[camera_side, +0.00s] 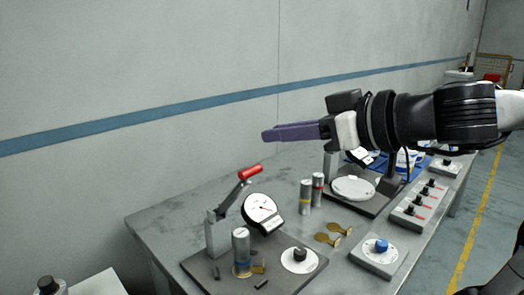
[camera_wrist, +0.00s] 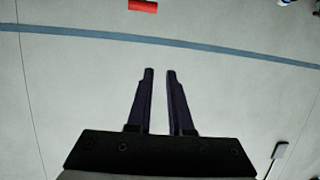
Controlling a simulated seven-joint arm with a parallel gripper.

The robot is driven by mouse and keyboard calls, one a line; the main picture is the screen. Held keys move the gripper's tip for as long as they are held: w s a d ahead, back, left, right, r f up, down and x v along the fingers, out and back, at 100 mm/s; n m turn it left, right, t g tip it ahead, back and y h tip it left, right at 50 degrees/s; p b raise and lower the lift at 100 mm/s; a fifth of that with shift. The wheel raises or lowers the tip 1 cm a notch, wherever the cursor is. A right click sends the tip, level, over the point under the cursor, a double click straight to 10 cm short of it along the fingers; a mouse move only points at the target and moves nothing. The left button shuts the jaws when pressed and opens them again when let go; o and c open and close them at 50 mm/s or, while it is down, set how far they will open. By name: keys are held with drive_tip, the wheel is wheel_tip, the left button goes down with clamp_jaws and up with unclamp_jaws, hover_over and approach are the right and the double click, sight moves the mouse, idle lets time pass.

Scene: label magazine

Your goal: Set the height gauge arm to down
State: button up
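The gauge stand (camera_side: 216,232) stands on a dark base plate at the near end of the bench. Its lever arm (camera_side: 232,193) slants up to the right and ends in a red grip (camera_side: 250,172), raised above the dial gauge (camera_side: 262,212). A red cylinder (camera_wrist: 143,6), which looks like this grip, shows at the top edge of the wrist view. My gripper (camera_side: 266,135) points left, above and slightly right of the red grip, and does not touch it. In the wrist view its two dark fingers (camera_wrist: 160,73) are apart with nothing between them.
A silver can (camera_side: 241,250) stands by the gauge stand. A blue-knob box (camera_side: 380,253), a switch box (camera_side: 420,207) and a second gauge station (camera_side: 353,190) stand right. The bench's left part is clear.

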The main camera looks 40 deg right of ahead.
drive_tip(key=shift+m+g+h, duration=0.4)
drive_tip(key=shift+m+h, duration=0.3)
drive_tip(key=shift+h, duration=0.1)
drive_tip(key=w+d+f, duration=0.1)
drive_tip(key=w+d, duration=0.2)
drive_tip(key=shift+w+f, duration=0.1)
drive_tip(key=shift+f, duration=0.3)
clamp_jaws()
hover_over(253, 168)
drive_tip(key=w, duration=0.2)
wheel_tip(253, 168, down, 3)
drive_tip(key=shift+f, duration=0.2)
drive_tip(key=shift+s+f, duration=1)
drive_tip(key=shift+f, duration=0.15)
drive_tip(key=shift+s+f, duration=0.3)
drive_tip(key=shift+f, duration=0.05)
drive_tip(key=shift+s+f, duration=0.15)
